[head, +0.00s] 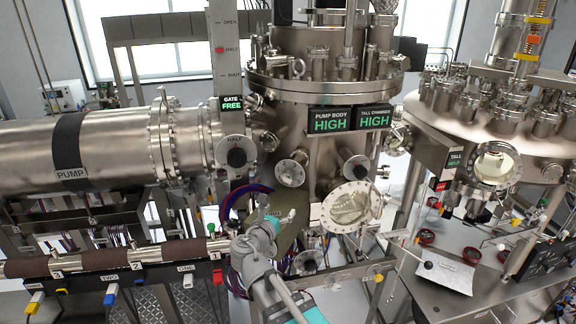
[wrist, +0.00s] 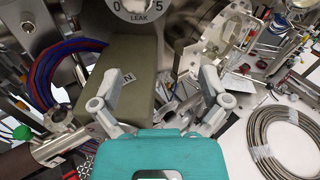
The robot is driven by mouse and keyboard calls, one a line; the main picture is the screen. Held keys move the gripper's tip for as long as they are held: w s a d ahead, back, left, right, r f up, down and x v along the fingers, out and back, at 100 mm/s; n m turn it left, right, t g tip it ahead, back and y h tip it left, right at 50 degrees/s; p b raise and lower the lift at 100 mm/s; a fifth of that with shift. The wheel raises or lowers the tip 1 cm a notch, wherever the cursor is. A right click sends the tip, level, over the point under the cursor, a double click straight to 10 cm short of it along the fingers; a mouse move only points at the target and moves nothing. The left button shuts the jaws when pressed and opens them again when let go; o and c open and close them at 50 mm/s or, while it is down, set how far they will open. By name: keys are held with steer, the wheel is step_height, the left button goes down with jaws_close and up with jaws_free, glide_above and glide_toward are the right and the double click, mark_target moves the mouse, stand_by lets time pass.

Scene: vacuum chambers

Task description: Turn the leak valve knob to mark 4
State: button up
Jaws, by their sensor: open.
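The leak valve dial (wrist: 140,12) shows at the top edge of the wrist view as a pale round plate marked 0, 5 and LEAK. Its upper part is cut off, so I cannot tell the knob's setting. My gripper (wrist: 158,102) is open and empty, its two grey fingers wide apart below the dial and not touching it.
A bundle of blue and red cables (wrist: 52,75) hangs left of the olive block. A round window flange (head: 350,207) is right of my gripper. A pipe rail (head: 120,262) with coloured plugs runs at lower left. A coiled hose (wrist: 272,140) lies at right.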

mark_target(285, 180)
steer(key=a+r+n, duration=0.1)
steer(key=a+r+n+t, duration=0.1)
steer(key=shift+s+a+r+y+p, duration=0.2)
steer(key=shift+a+r+y+p, duration=0.15)
steer(key=shift+y, duration=0.05)
steer(key=x, duration=1.4)
